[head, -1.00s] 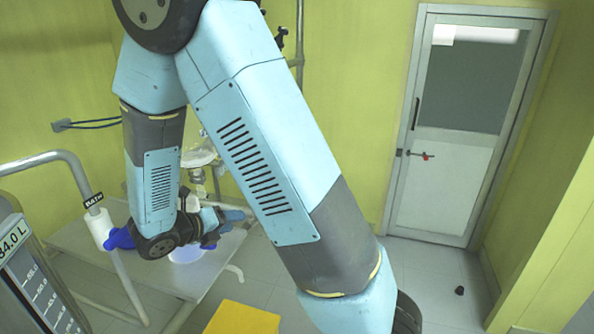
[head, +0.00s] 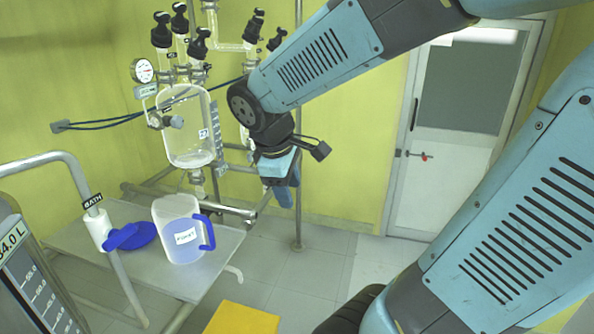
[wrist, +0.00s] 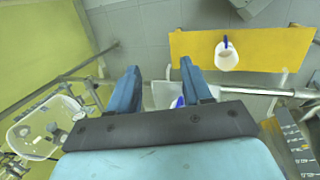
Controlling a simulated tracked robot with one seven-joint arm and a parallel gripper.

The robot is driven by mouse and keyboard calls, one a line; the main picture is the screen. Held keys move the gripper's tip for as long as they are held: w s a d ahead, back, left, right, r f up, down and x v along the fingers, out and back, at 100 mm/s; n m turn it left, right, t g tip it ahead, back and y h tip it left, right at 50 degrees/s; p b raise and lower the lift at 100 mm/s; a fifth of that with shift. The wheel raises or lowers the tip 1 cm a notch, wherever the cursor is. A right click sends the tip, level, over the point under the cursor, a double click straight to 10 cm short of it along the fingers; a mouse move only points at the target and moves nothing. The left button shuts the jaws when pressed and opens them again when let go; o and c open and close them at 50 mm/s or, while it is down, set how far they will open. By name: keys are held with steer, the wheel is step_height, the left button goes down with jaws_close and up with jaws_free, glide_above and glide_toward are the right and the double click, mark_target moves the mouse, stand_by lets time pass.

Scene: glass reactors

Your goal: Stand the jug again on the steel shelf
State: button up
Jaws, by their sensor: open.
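The jug (head: 178,234) is translucent with a blue handle, a white label and pale liquid inside. It stands upright on the steel shelf (head: 140,268), its handle toward the right. My gripper (head: 285,198) is open and empty, above and to the right of the jug, clear of it. In the wrist view my gripper's two fingers (wrist: 160,85) are apart with nothing between them. The jug's blue handle (wrist: 179,102) shows there just beyond the gripper's palm, which hides most of the jug.
A glass reactor (head: 188,125) with pipes stands behind the shelf.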

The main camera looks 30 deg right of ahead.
steer(key=s+a+r+m+t+y, duration=0.1)
steer(key=s+r+m+t+y, duration=0.2)
steer(key=s+r+m, duration=0.3)
steer(key=m, duration=0.3)
steer(key=shift+r+t, duration=0.3)
